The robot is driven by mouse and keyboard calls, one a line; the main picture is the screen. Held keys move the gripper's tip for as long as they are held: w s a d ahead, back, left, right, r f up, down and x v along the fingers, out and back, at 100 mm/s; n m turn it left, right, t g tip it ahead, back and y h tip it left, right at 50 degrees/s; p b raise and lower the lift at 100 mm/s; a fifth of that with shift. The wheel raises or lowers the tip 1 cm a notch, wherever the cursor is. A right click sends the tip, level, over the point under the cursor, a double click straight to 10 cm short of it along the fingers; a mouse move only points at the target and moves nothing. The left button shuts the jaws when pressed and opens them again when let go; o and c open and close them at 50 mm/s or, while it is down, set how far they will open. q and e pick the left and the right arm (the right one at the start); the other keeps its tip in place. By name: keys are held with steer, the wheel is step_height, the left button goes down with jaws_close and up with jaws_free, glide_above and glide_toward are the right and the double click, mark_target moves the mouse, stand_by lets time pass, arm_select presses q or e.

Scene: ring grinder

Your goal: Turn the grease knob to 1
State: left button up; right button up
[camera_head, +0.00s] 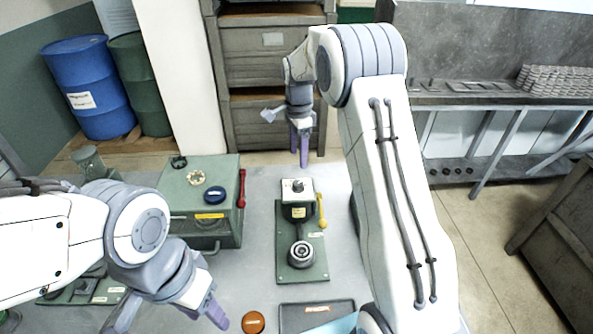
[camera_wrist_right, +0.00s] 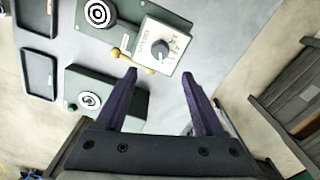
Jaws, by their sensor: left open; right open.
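A small dark-grey knob (camera_head: 298,186) sits on a white dial plate on top of a green unit; it also shows in the right wrist view as a round knob (camera_wrist_right: 159,48) with a scale around it. The scale's marks are too small to read surely. My right gripper (camera_head: 299,160) is open and empty, pointing down behind the dial unit in the head view. In the right wrist view its fingertips (camera_wrist_right: 158,75) are spread, with the dial just beyond them and nothing between them. My left gripper (camera_head: 168,322) is open at the lower left, away from the knob.
A yellow-handled lever (camera_head: 321,211) stands beside the dial unit. A round chuck-like part (camera_head: 301,254) sits on the same green base. A green box (camera_head: 207,230) with a red handle stands left. A dark tray (camera_head: 312,315) and an orange-brown round object (camera_head: 253,322) lie in front.

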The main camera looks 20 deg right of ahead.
mark_target(298, 182)
step_height(298, 182, down, 10)
steer(key=p, duration=0.3)
steer(key=shift+f, duration=0.1)
steer(key=shift+c, duration=0.2)
jaws_close()
